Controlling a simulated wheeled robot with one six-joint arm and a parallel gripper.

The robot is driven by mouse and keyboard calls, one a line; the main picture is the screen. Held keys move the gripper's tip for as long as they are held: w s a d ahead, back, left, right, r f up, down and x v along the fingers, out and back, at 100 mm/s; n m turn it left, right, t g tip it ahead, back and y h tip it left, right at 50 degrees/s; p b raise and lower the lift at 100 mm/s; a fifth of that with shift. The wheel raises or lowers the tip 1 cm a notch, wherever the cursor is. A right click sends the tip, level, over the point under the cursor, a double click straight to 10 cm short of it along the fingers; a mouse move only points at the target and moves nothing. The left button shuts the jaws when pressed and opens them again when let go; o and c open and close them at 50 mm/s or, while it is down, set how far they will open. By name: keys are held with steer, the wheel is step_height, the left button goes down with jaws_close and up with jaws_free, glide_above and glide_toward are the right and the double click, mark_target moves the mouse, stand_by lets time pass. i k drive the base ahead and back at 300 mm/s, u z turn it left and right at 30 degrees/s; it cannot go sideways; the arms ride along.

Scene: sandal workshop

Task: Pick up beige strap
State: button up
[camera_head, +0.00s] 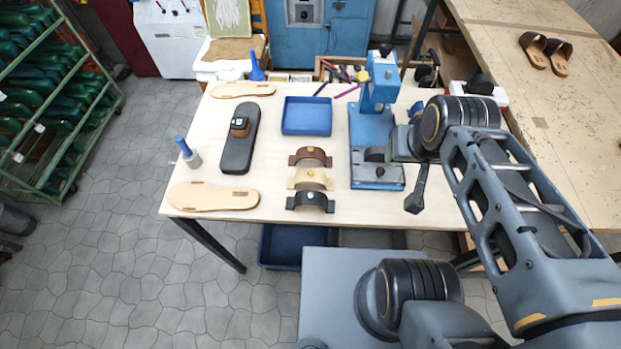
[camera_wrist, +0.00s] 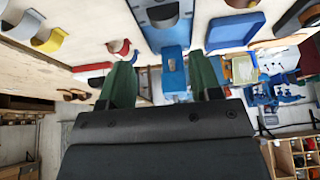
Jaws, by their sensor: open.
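In the head view my arm's end is to the right of the straps, by the blue press, and I cannot make out the fingers there. The wrist view also has a yellow curved piece (camera_wrist: 48,38); I cannot tell whether it is a strap.
The blue press (camera_head: 372,125) stands right of the straps. A blue tray (camera_head: 306,116) lies behind them. A black sole (camera_head: 238,138), tan insoles (camera_head: 213,197) and a blue-capped bottle (camera_head: 188,153) are to the left. Bare bench top (camera_head: 273,165) lies left of the straps.

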mark_target(320, 177)
steer(key=k, duration=1)
steer(key=u, duration=1.9)
steer(key=i, duration=1.3)
steer(key=z, duration=2.1)
